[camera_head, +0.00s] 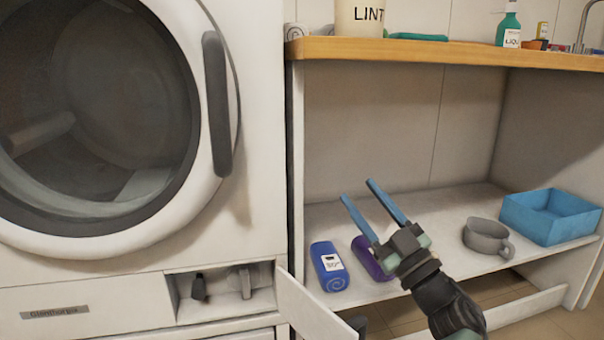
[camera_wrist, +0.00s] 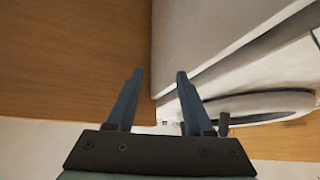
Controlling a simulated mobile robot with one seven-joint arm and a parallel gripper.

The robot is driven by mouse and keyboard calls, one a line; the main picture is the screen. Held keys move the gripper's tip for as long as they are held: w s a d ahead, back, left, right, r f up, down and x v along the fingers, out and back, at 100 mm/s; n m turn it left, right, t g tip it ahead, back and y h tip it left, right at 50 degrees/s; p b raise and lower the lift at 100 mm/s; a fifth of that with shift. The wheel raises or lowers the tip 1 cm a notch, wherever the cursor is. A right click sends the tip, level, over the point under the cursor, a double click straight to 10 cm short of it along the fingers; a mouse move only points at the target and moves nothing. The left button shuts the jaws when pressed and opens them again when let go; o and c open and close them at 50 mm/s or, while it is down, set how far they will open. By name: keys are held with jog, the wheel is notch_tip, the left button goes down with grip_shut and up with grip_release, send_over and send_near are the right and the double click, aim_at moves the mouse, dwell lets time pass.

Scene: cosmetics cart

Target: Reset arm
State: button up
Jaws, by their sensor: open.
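My gripper (camera_head: 364,203) is open and empty, its two blue fingers pointing up and to the left in the head view. It is in front of the lower shelf (camera_head: 440,208), above a purple item (camera_head: 371,262) that my gripper partly hides. In the wrist view my gripper's fingers (camera_wrist: 154,85) are apart with nothing between them. My dark wrist and arm run down to the lower right in the head view.
A washing machine (camera_head: 258,150) with a shut round door stands left; its small lower drawer flap (camera_head: 305,312) is open. A blue bottle (camera_head: 329,267), a grey cup (camera_head: 484,238) and a blue bin (camera_head: 550,214) are on the shelf. A wooden counter (camera_head: 430,52) lies above.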

notch_tip(320, 180, up, 7)
jog(key=s+a+m+t+h, duration=0.2)
jog(key=m+t+h, duration=0.3)
jog(key=m+h, duration=0.95)
jog(key=s+a+f+n+g+y+p, duration=0.1)
jog(key=s+a+f+g, duration=0.1)
jog(key=s+a+g, duration=0.4)
jog(key=s+a+f+n+g+p, duration=0.1)
jog(key=s+a+f, duration=0.2)
jog(key=s, duration=0.4)
jog(key=s+r+t+p, duration=0.35)
jog(key=r+p, duration=0.55)
jog(key=r, duration=0.8)
jog(key=s+r+t+p, duration=0.4)
jog(key=r+p, duration=0.5)
jog(key=r, duration=0.9)
jog(key=s+r+t+p, duration=0.2)
jog(key=s+r+p, duration=0.5)
jog(key=r, duration=1)
notch_tip(320, 180, up, 35)
jog(key=w+p, duration=0.1)
jog(key=p, duration=3.5)
jog(key=shift+w+f, duration=0.2)
jog(key=shift+w, duration=0.2)
